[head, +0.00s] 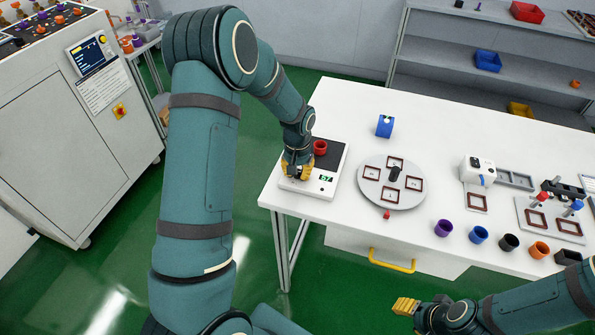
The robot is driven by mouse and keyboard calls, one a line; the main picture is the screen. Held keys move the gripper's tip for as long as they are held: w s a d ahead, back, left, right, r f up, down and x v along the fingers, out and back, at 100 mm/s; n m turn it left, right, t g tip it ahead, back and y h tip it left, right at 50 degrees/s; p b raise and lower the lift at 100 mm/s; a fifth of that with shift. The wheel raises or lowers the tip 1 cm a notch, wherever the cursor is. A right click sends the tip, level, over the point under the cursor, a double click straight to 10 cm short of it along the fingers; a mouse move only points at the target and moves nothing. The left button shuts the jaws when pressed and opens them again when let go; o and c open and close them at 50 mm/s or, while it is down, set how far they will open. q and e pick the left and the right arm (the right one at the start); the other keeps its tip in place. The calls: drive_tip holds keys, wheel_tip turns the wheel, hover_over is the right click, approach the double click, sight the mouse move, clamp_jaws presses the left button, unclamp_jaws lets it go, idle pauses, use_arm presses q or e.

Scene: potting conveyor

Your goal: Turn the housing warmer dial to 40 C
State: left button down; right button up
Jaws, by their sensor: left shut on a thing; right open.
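The housing warmer (324,189) is a low white box with a dark top plate, near the left end of the white table. Its small display shows green digits that look like 57. A red ring-shaped part (320,147) stands on the dark plate. My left gripper (297,172), with yellow fingers, points down at the warmer's front left and is shut on the dial there. The fingers hide the dial, so its pointer cannot be read. My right gripper (404,306) is open and empty, low in front of the table.
A round grey turntable (391,203) with several framed squares stands right of the warmer. A blue part (385,126) is behind it. Several coloured cups, including a purple one (443,228), line the table's front edge. A yellow drawer handle (392,262) sticks out below.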

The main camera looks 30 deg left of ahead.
use_arm(q)
drive_tip(key=c, duration=0.8)
unclamp_jaws()
wheel_tip(320, 180, up, 12)
drive_tip(key=shift+f, duration=0.1)
